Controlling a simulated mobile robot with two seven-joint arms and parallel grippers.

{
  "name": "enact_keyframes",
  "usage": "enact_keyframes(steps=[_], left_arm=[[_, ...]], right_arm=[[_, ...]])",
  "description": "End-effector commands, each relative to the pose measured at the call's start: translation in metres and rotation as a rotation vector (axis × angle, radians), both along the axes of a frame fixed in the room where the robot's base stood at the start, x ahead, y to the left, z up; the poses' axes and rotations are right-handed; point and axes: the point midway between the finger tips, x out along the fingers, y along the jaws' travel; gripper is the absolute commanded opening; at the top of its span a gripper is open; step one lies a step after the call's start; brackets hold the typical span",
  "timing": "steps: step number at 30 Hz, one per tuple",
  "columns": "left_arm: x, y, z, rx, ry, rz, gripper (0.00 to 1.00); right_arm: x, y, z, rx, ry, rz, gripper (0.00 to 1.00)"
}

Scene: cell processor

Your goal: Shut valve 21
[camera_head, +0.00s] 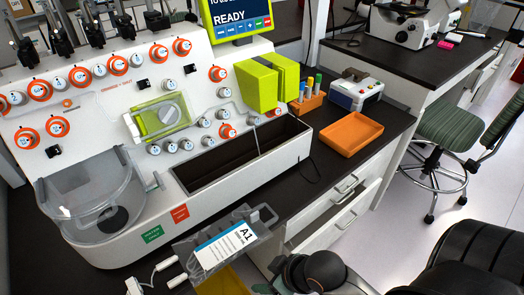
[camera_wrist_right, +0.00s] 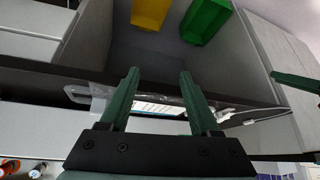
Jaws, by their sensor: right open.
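The white cell processor (camera_head: 110,85) carries several round valves on its front panel. Some have orange rings, such as one at the upper right (camera_head: 182,47) and one at the lower left (camera_head: 57,127). Others are plain, such as one in the lower row (camera_head: 154,149). Their numbers are too small to read, so I cannot tell which is valve 21. My right gripper (camera_wrist_right: 157,78) is open and empty in the right wrist view, with green fingers apart, away from the panel. A similar green finger (camera_wrist_right: 296,80) at that view's right edge appears to belong to my left gripper; its opening is hidden.
A clear bag labelled A1 (camera_head: 228,248) hangs at the counter's front edge. Green blocks (camera_head: 256,86), a tube rack (camera_head: 306,103) and an orange tray (camera_head: 351,134) stand to the right. Yellow (camera_wrist_right: 150,12) and green (camera_wrist_right: 206,20) bins lie low. A chair (camera_head: 450,135) stands at right.

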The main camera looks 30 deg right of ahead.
Motion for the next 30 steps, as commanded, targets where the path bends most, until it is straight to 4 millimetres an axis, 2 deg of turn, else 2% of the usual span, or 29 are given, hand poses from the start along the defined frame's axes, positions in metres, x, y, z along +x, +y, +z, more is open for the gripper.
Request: enact_keyframes(steps=[10, 14, 16, 20, 24, 27, 30], left_arm=[[0.000, 0.000, -0.002, -0.001, 0.000, -0.001, 0.50], [0.000, 0.000, -0.002, -0.001, 0.000, -0.001, 0.50], [0.000, 0.000, -0.002, -0.001, 0.000, -0.001, 0.50], [0.000, 0.000, -0.002, -0.001, 0.000, -0.001, 0.50], [0.000, 0.000, -0.002, -0.001, 0.000, 0.000, 0.50], [0.000, 0.000, -0.002, -0.001, 0.000, 0.000, 0.50], [0.000, 0.000, -0.002, -0.001, 0.000, 0.001, 0.50]], right_arm=[[0.047, 0.020, 0.017, 0.164, -0.220, 0.186, 0.63], [0.072, 0.015, 0.028, 0.240, -0.340, 0.203, 0.63], [0.090, 0.004, 0.037, 0.281, -0.425, 0.189, 0.63], [0.133, -0.041, 0.062, 0.330, -0.610, 0.096, 0.63], [0.172, -0.109, 0.093, 0.318, -0.794, -0.062, 0.63], [0.190, -0.155, 0.112, 0.282, -0.897, -0.168, 0.63], [0.199, -0.189, 0.126, 0.248, -0.963, -0.248, 0.63]])
